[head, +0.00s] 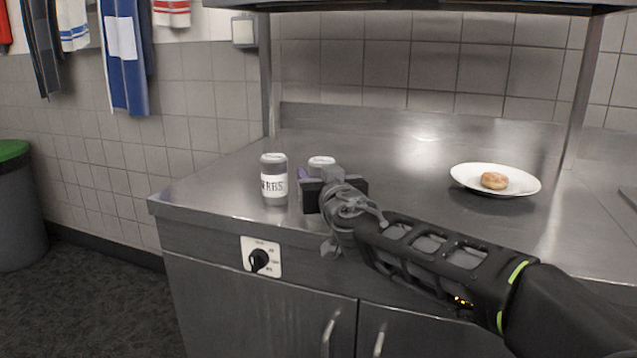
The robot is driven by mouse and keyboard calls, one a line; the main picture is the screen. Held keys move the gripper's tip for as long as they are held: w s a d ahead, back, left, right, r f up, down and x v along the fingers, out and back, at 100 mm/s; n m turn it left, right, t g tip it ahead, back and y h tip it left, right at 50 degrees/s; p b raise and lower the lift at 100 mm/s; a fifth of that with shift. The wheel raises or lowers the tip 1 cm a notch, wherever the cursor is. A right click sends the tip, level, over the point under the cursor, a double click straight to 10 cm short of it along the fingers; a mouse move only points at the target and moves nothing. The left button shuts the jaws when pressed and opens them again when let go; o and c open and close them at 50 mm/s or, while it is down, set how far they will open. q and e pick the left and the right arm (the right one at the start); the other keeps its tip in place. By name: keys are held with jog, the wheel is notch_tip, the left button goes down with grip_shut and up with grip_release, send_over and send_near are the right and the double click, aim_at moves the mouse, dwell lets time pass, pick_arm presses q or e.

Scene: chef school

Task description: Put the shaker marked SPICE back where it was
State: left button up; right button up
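A shaker with a grey lid and a white label reading "RBS" (274,181) stands upright near the left end of the steel counter. Its label is partly turned away. Just right of it is a second shaker (321,162); only its pale top shows, and its label is hidden behind my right gripper (318,190). My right arm comes in from the right, with the gripper at this second shaker. The fingers are mostly hidden, so I cannot tell whether they grip it. No SPICE marking is visible. My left gripper is not in view.
The steel counter (400,150) has a front left corner close to the shakers. A white plate (467,177) with a round bun (494,180) sits at the right. A post (268,90) rises behind the shakers. A knob (259,259) is on the front panel.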

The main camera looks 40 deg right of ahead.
jog(key=shift+r, duration=0.1)
jog(key=shift+f, duration=0.25)
jog(key=o, duration=1.4)
jog(key=shift+r, duration=0.35)
jog(key=p+v, duration=0.1)
jog(key=v, duration=0.9)
jog(key=shift+s+a+f, duration=0.1)
jog(key=shift+s+a, duration=0.05)
jog(key=shift+s, duration=0.2)
jog(key=shift+s+a+f, duration=0.1)
jog(key=shift+s+a, duration=0.15)
jog(key=shift+s, duration=0.35)
